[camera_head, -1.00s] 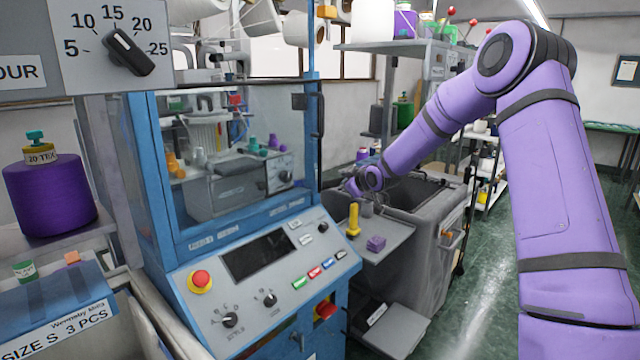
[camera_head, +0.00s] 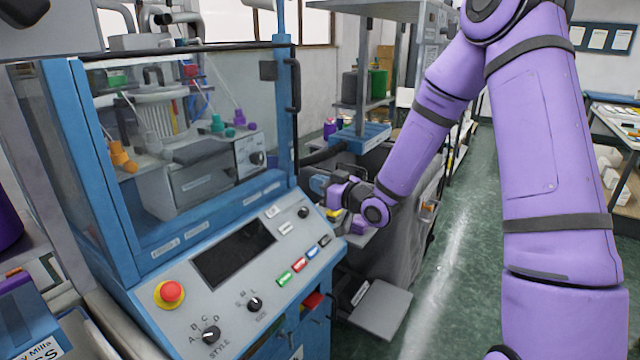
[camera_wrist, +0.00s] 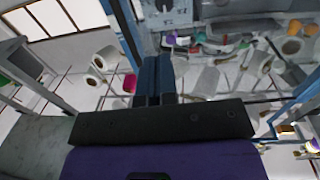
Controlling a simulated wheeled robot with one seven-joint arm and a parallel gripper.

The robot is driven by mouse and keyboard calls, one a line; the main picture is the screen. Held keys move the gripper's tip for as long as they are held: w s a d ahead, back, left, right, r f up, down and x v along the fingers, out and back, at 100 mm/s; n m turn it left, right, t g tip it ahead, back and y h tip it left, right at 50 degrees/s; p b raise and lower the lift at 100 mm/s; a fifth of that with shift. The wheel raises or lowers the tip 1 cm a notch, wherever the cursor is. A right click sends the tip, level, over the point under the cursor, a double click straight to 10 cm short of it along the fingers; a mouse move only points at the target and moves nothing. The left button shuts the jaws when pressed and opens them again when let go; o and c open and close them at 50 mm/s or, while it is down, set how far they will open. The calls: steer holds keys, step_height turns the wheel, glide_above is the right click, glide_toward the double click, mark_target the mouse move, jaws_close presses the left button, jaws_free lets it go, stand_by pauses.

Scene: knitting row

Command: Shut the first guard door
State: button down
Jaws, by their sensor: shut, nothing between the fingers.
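The guard door (camera_head: 215,105) is a clear pane on the front of the blue machine, with a black upright handle (camera_head: 294,86) at its right edge. It appears to stand in or close to its frame; I cannot tell whether it is fully shut. My gripper (camera_head: 319,184) is low and to the right of the handle, beside the machine's right front post, apart from the handle. In the wrist view its blue fingers (camera_wrist: 154,75) are together and empty. A dark upright edge runs just left of them there; contact cannot be told.
The sloping control panel (camera_head: 240,260) with a red stop button (camera_head: 170,292) lies below the door. A small shelf with a yellow item (camera_head: 340,213) is just under my gripper. A grey cart stands behind my wrist.

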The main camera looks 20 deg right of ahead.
mark_target(282, 169)
steer(key=x, duration=1)
steer(key=shift+w+a, duration=0.15)
steer(key=shift+w, duration=0.15)
steer(key=shift+n+g+y, duration=0.4)
steer(key=shift+n+y, duration=0.1)
steer(key=shift+y, duration=0.2)
steer(key=x, duration=0.4)
steer(key=shift+w, duration=0.15)
steer(key=shift+w+r, duration=0.15)
steer(key=shift+r, duration=0.15)
steer(key=shift+a+y, duration=0.1)
steer(key=shift+y, duration=0.2)
